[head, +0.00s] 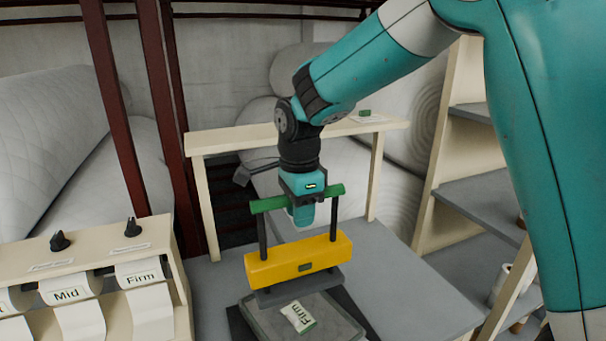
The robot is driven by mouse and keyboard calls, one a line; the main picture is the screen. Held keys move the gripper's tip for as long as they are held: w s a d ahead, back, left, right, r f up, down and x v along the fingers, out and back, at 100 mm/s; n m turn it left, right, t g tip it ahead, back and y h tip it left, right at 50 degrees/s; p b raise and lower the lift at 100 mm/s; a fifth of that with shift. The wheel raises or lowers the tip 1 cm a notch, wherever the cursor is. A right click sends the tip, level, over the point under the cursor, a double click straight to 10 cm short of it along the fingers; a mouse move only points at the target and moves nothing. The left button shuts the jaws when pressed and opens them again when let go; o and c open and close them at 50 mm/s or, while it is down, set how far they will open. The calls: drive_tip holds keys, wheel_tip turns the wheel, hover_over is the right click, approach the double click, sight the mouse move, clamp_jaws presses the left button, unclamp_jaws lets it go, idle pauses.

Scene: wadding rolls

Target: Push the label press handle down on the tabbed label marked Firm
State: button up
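The label press stands on the grey table, with a yellow crossbar (300,260), two black posts and a green handle (266,204) across their tops. The handle is up, well above the yellow bar. A dark press plate hangs under the bar, above the grey bed (335,315). The white label marked Firm (299,317), with a green edge, lies tilted on the bed, clear of the plate in this view. My gripper (303,216) points down at the middle of the handle, a teal finger overlapping it. Its other finger is hidden, so its opening and grip are unclear.
A cream label dispenser (90,262) with Mid and Firm strips and black knobs stands at left. A cream raised shelf (235,138) runs behind the press. Grey shelving (480,205) is at right. The table (410,285) right of the press is clear.

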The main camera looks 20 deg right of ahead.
drive_tip(key=shift+r+p, duration=2.95)
drive_tip(key=shift+r, duration=0.9)
drive_tip(key=shift+r+p, duration=0.85)
drive_tip(key=shift+r, duration=0.05)
wheel_tip(320, 180, up, 6)
drive_tip(key=p, duration=0.5)
